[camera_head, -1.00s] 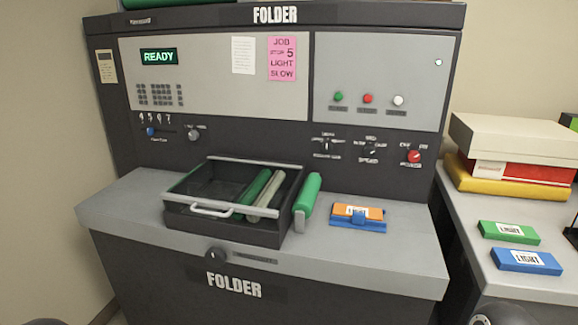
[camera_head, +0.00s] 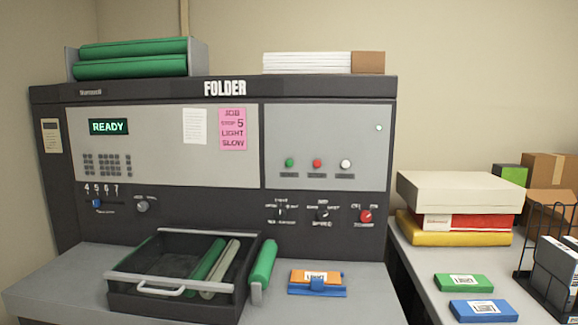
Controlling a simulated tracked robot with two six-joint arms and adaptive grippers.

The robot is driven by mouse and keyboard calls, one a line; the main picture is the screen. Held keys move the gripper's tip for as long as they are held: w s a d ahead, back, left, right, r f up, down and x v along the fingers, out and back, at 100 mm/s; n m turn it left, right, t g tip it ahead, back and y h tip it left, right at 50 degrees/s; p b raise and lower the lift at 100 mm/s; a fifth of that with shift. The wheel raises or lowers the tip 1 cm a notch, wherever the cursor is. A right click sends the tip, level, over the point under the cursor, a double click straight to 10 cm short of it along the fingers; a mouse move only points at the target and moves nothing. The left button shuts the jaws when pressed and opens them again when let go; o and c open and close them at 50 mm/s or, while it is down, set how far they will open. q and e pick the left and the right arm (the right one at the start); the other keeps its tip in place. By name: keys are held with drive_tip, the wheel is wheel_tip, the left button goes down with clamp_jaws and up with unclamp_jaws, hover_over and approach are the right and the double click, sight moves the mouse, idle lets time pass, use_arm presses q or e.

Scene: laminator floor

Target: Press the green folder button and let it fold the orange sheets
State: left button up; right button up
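The folder machine (camera_head: 225,235) stands ahead with its display (camera_head: 108,127) reading READY. Its green button (camera_head: 290,162) is on the right grey panel, left of a red button (camera_head: 317,163) and a white button (camera_head: 345,164). The orange sheets (camera_head: 302,276) lie on the machine's ledge with a blue piece (camera_head: 322,290) at their front and a white label on top. Neither of my grippers shows in the head view.
An open dark drawer (camera_head: 120,293) holds green and pale rollers, with a green roller (camera_head: 263,263) beside it. A pink note (camera_head: 233,129) reads job, stop 5, light, slow. The right side table holds stacked boxes (camera_head: 460,190), a green pack (camera_head: 463,282) and a blue pack (camera_head: 484,310).

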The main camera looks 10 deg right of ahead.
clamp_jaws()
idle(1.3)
